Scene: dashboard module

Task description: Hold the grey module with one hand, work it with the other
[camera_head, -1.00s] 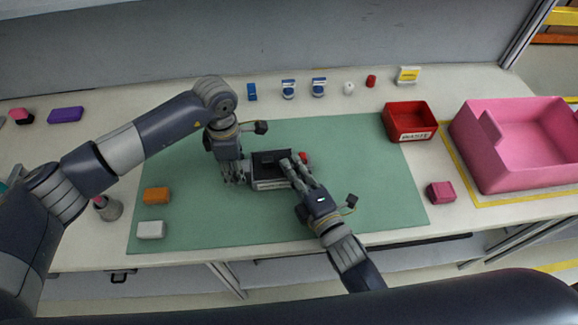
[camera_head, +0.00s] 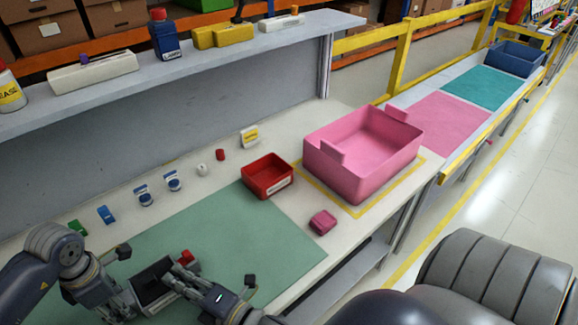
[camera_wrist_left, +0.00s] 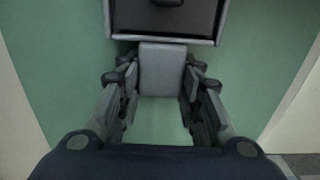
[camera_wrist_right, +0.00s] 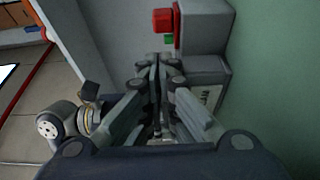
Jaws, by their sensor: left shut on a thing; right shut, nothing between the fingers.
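The grey module (camera_head: 152,292) with a dark recessed top lies on the green mat at the lower left of the head view. A red knob or button (camera_head: 186,257) is at its far right end; in the right wrist view the red part (camera_wrist_right: 163,20) has a small green part (camera_wrist_right: 169,40) beside it. My left gripper (camera_wrist_left: 160,85) is shut on a grey tab (camera_wrist_left: 162,68) at the module's side. My right gripper (camera_head: 172,279) is shut and empty, its fingertips (camera_wrist_right: 160,62) close beside the module; whether they touch it I cannot tell.
The green mat (camera_head: 235,235) is clear to the right. A red bin (camera_head: 268,180), a pink block (camera_head: 322,221) and a large pink tote (camera_head: 345,175) stand beyond it. Small blue-and-white items (camera_head: 145,197) line the back. A shelf (camera_head: 205,62) overhangs the rear.

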